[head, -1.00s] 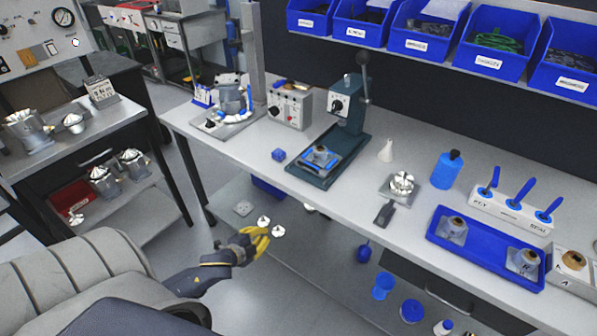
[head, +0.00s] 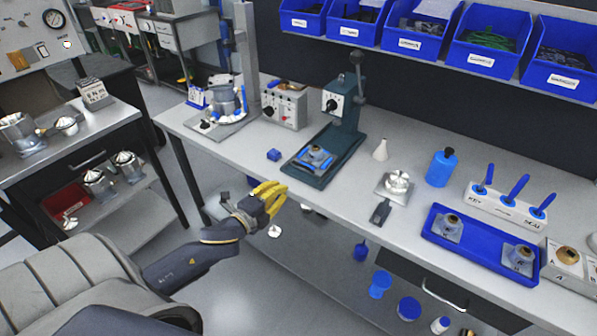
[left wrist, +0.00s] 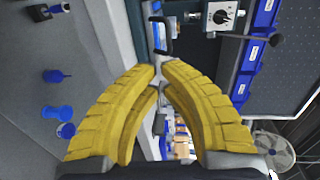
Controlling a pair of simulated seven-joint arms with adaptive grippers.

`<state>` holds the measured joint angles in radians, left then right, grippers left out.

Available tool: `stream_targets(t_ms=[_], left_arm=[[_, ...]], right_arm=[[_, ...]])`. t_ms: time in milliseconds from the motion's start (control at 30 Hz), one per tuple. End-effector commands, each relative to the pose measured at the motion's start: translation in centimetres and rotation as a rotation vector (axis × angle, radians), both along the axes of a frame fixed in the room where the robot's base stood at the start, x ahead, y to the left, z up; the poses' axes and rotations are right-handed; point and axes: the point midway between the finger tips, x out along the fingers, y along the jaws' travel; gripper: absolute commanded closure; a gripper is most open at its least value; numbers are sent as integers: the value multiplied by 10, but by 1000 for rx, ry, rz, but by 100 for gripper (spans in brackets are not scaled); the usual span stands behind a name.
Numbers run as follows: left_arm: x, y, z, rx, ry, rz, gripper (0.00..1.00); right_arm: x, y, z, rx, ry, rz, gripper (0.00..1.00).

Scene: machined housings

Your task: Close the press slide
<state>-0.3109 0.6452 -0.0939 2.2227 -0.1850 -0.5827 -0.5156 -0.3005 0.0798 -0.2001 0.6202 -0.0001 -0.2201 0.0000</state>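The dark green press (head: 345,110) stands on the long grey bench with its lever raised at the right. A blue-and-grey slide (head: 316,157) carrying a metal part sits on the front of the press base, clear of the upright. My left gripper (head: 281,196) has yellow fingers and is in front of the bench edge, below and left of the press, apart from it. In the left wrist view its fingertips (left wrist: 158,66) come together with nothing between them. The press head (left wrist: 222,15) shows at the top of that view. My right gripper is not in view.
A small blue block (head: 274,155) lies left of the press. A white cone (head: 381,150), a metal part on a plate (head: 396,184) and a blue bottle (head: 441,168) stand to its right. A grey control box (head: 285,106) is behind. Blue bins (head: 490,48) hang above.

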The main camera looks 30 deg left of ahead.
Motion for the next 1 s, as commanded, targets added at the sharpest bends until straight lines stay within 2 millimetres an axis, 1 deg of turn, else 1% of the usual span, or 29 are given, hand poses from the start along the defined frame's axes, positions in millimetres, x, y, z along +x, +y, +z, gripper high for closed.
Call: stream_targets(t_ms=[33, 300, 433, 500, 700, 1000], left_arm=[[9, 0, 0, 0, -2, 1, 100], [49, -2, -5, -1, -2, 1, 100], [66, -3, -8, 0, -1, 0, 100], [74, -3, -6, 0, -2, 0, 100], [92, -4, -3, -1, -1, 0, 100], [101, -5, -1, -1, 1, 0, 100]], right_arm=[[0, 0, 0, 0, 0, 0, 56], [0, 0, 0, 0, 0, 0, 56], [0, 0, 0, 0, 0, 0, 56], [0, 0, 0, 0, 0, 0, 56], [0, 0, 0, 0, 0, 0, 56], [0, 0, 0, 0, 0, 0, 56]])
